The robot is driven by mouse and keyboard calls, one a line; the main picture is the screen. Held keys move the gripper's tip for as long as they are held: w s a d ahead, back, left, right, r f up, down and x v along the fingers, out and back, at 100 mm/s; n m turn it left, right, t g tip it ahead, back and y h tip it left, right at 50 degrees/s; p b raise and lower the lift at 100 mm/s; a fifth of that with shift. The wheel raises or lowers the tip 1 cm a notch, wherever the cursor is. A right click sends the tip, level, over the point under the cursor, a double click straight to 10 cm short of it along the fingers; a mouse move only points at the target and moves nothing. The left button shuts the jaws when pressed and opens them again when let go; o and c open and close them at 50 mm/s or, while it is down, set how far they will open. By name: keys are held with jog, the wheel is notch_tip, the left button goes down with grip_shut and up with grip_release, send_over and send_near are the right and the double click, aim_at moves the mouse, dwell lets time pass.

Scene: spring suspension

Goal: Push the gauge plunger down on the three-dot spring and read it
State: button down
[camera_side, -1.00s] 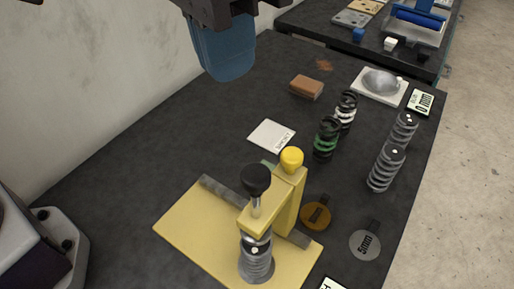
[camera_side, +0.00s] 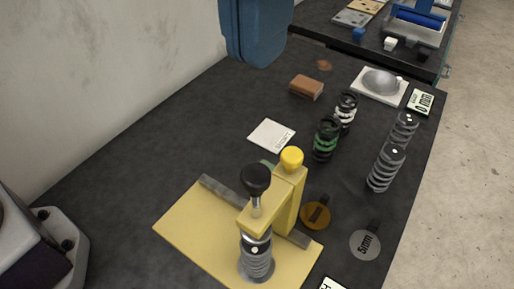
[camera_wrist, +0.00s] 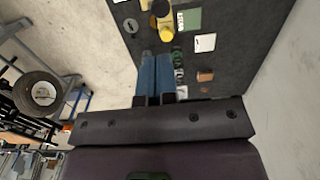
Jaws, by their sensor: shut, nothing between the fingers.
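The yellow gauge frame (camera_side: 287,205) stands on a yellow base plate (camera_side: 190,230) in the side view, with a yellow knob on top. Its plunger has a black knob (camera_side: 256,178) on a raised metal stem. A grey coil spring (camera_side: 256,266) stands upright under the frame's arm; a white dot shows on it, but I cannot count its dots. The frame's yellow knob also shows in the wrist view (camera_wrist: 166,34). My gripper (camera_side: 256,62) has blue fingers, shut and empty, high above the table behind the gauge. The fingers also show in the wrist view (camera_wrist: 156,58).
Green-black (camera_side: 326,139) and black-white (camera_side: 346,111) springs stand behind the gauge, and grey dotted springs (camera_side: 386,168) at right. A grey 5mm disc (camera_side: 365,244), orange disc (camera_side: 316,215), white card (camera_side: 271,135) and brown block (camera_side: 306,87) lie around. The table's left-middle is clear.

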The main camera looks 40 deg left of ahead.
aim_at(257, 173)
notch_tip(257, 173, down, 13)
jog(key=shift+r, duration=0.15)
dwell(0.4)
notch_tip(257, 173, down, 6)
jog(key=shift+a+r, duration=0.1)
dwell(0.4)
notch_tip(257, 173, up, 16)
dwell(0.4)
dwell(1.0)
